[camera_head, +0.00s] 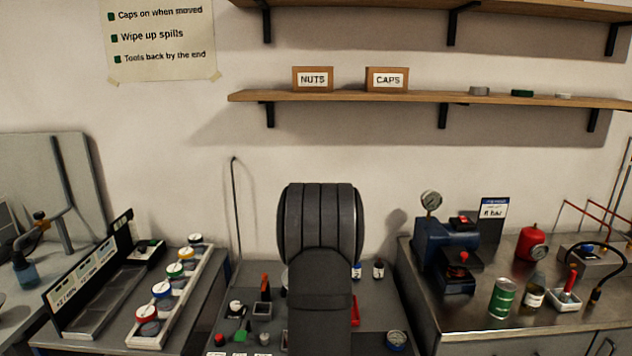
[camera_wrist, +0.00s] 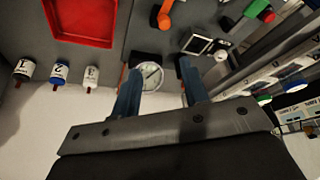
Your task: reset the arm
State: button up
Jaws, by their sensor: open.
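My gripper (camera_wrist: 157,88) shows in the wrist view with its two blue-grey fingers apart. No object is held between them. A round white-faced gauge (camera_wrist: 151,75) appears in the gap beyond the fingers; I cannot tell how far below them it is. In the head view my dark arm rises in the middle above the centre bench and hides part of it. My gripper is not visible in the head view.
A red tray (camera_wrist: 82,20) and several small bottles (camera_wrist: 58,72) show in the wrist view. In the head view, a rack of capped jars (camera_head: 162,293) stands left. A blue gauge rig (camera_head: 445,245) and a green can (camera_head: 503,298) stand on the right bench. A shelf (camera_head: 430,97) runs above.

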jog(key=shift+w+a+f, duration=0.1)
jog(key=shift+f, duration=0.25)
